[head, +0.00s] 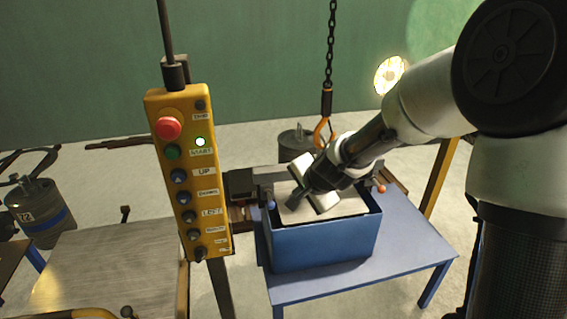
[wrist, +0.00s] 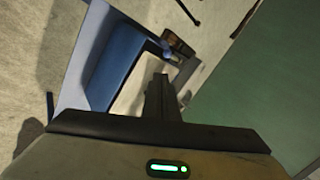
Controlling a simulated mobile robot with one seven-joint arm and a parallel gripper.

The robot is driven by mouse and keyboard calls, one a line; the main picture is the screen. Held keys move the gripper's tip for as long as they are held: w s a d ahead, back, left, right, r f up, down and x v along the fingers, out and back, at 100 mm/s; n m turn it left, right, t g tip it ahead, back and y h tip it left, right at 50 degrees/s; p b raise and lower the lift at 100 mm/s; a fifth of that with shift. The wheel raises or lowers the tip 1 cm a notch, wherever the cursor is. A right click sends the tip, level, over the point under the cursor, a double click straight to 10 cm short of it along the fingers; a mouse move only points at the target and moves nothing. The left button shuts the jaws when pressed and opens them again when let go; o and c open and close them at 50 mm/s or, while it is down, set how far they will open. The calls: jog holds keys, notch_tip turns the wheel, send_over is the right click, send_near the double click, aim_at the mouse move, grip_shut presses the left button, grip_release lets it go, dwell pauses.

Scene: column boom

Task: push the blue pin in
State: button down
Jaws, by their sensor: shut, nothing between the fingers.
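The blue pin (head: 270,205) shows as a small blue knob at the left end of the dark fixture behind the blue box (head: 318,250). In the wrist view a small blue knob (wrist: 167,54) lies just beyond my fingertips, near the box corner. My gripper (head: 293,204) is shut and empty, tilted down over the box, to the right of the blue pin and apart from it. In the wrist view the closed fingers (wrist: 160,82) point towards the knob; whether they touch it I cannot tell. How far the pin sticks out is unclear.
A red-orange knob (head: 381,188) is at the fixture's right end. The box stands on a blue table (head: 420,250). A yellow control pendant (head: 188,175) hangs left of it. A chain with an orange hook (head: 322,130) hangs behind my gripper. A metal-topped table (head: 100,265) stands at left.

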jog(key=w+a+f+m+b, duration=0.2)
jog(key=w+f+m, duration=0.15)
jog(key=f, duration=0.55)
send_near(269, 198)
jog(key=shift+s+d+f, duration=0.1)
jog(key=shift+s+f, duration=0.1)
jog(key=shift+f, duration=0.75)
jog(key=shift+s+f, duration=0.25)
jog(key=shift+f, duration=0.7)
jog(key=shift+s+d+f, duration=0.1)
jog(key=shift+s+f, duration=0.1)
jog(key=shift+f, duration=0.75)
jog(key=shift+w+a+p, duration=0.1)
jog(key=shift+p, duration=0.3)
